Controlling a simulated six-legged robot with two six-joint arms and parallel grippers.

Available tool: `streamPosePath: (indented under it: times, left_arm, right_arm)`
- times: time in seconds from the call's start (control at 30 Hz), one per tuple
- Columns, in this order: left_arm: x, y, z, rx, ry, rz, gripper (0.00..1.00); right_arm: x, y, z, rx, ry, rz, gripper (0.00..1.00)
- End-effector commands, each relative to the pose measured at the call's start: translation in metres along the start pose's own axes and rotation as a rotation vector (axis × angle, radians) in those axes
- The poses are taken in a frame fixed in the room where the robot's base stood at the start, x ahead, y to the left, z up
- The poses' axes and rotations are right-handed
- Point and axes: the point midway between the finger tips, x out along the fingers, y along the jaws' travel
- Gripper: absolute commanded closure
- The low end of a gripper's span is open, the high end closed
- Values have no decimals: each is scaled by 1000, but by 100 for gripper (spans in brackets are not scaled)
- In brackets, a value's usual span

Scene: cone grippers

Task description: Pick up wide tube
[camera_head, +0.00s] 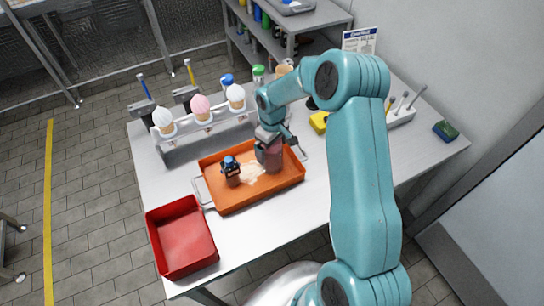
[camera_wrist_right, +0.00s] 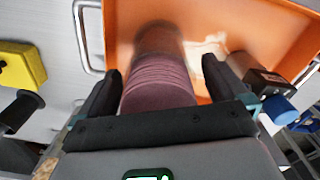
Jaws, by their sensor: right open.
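The wide tube (camera_wrist_right: 160,85) is a dusky pink, ridged cylinder in the orange tray (camera_wrist_right: 270,30). It looks upright in the head view (camera_head: 271,158). My right gripper (camera_wrist_right: 160,72) is open, with one black finger on each side of the tube and visible gaps between. In the head view my right gripper (camera_head: 270,138) is over the tube and hides its top. I cannot tell whether the palm touches the tube. My left gripper is not in view.
A dark bottle with a blue cap (camera_head: 231,170) stands in the tray beside a pale spill (camera_head: 251,173). A red bin (camera_head: 183,238) is at the front left, and a rack with cones (camera_head: 205,125) is behind. A yellow object (camera_head: 318,122) lies to the right.

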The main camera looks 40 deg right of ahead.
Motion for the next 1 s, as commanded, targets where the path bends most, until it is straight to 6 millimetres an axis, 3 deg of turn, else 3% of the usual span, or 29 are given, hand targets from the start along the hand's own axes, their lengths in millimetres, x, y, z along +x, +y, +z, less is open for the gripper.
streamPosePath:
  times: [0.27,0.47,0.77,1.0]
  left_arm:
    - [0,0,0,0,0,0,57]
    - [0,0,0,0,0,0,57]
    - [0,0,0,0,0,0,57]
    - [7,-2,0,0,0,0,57]
  right_arm:
    - [4,0,-1,0,1,0,3]
    - [4,0,-1,0,1,1,68]
    - [1,1,-1,0,3,2,68]
    - [-29,1,-2,0,7,3,68]
